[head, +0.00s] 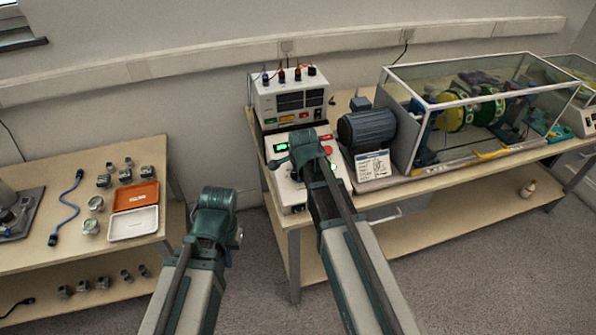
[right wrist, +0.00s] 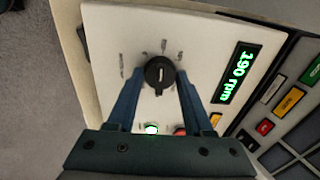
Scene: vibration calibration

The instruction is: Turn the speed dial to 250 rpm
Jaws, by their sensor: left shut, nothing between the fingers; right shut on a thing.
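The speed dial (right wrist: 159,73) is a round black knob with a pale pointer line, on the white sloping panel of the control box (head: 288,197). My right gripper (right wrist: 158,84) has its two fingers closed on the sides of the dial. The green display (right wrist: 236,73) beside it reads 190 rpm; it also shows in the head view (head: 281,147). In the head view my right wrist hides the dial. My left gripper (head: 237,237) is shut and empty, low in front of the gap between the tables.
A power supply unit (head: 290,95) stands behind the control box. To the right are a grey motor (head: 367,128), a printed card (head: 372,165) and a clear guarded rotor rig (head: 470,115). The left table holds an orange tray (head: 135,196), a white tray (head: 133,223) and several small sensors.

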